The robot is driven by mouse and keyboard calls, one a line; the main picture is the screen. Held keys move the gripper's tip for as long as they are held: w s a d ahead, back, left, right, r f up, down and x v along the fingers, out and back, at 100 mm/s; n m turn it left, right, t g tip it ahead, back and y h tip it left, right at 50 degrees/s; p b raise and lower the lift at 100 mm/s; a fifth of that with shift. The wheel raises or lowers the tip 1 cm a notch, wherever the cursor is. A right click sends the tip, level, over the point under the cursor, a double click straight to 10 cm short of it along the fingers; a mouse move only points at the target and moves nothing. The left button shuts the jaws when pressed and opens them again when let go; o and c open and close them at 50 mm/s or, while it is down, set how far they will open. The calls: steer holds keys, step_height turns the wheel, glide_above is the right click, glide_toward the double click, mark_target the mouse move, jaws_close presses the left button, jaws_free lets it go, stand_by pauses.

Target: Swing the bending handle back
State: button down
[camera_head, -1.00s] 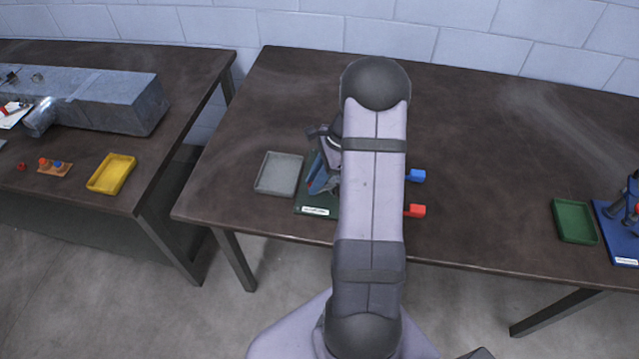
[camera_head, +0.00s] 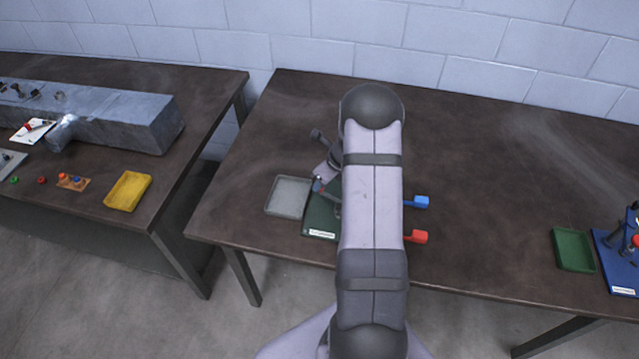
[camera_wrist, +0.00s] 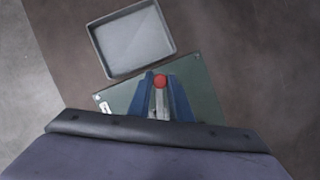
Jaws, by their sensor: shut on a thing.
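The bender's green base plate (camera_head: 322,222) lies on the table in the head view, partly behind my arm. It also shows in the wrist view (camera_wrist: 204,92). In the wrist view, a round red knob (camera_wrist: 160,81) tops a grey bar, which I take to be the bending handle (camera_wrist: 161,104). My gripper (camera_wrist: 160,88) has its two blue fingers on either side of this handle, just below the knob, and is shut on it. In the head view, my arm hides most of the bender and the grip. A blue-ended part (camera_head: 417,202) and a red-ended part (camera_head: 416,237) stick out to the right.
An empty grey tray (camera_head: 268,208) stands just left of the base plate. A green tray (camera_head: 574,264) and a blue-based fixture (camera_head: 610,277) stand far right, with bare table between. A second table at left holds a metal duct (camera_head: 145,130) and a yellow tray (camera_head: 128,190).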

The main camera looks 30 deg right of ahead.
steer(key=m+p, duration=0.1)
steer(key=d+m+p, duration=0.1)
steer(key=w+d+m+h+p, duration=0.1)
steer(key=shift+d+r, duration=0.1)
steer(key=shift+r, duration=0.25)
steer(key=shift+w+d+f+m+h+p, duration=0.1)
steer(key=shift+d+m+h+p, duration=0.15)
steer(key=shift+d+m+p, duration=0.25)
steer(key=shift+w+d+f+m+h+p, duration=0.1)
steer(key=shift+d+m+h+p, duration=0.15)
steer(key=shift+d+m+p, duration=0.25)
steer(key=shift+d+m+h+p, duration=0.45)
steer(key=shift+d+m, duration=0.45)
steer(key=shift+m, duration=0.4)
steer(key=shift+s+d+m+h, duration=0.1)
steer(key=shift+d+m+h, duration=0.15)
steer(key=shift+d+m, duration=0.4)
steer(key=c, duration=1.6)
jaws_free()
steer(key=shift+s+f, duration=0.1)
steer(key=shift+c, duration=0.2)
steer(key=shift+a, duration=0.1)
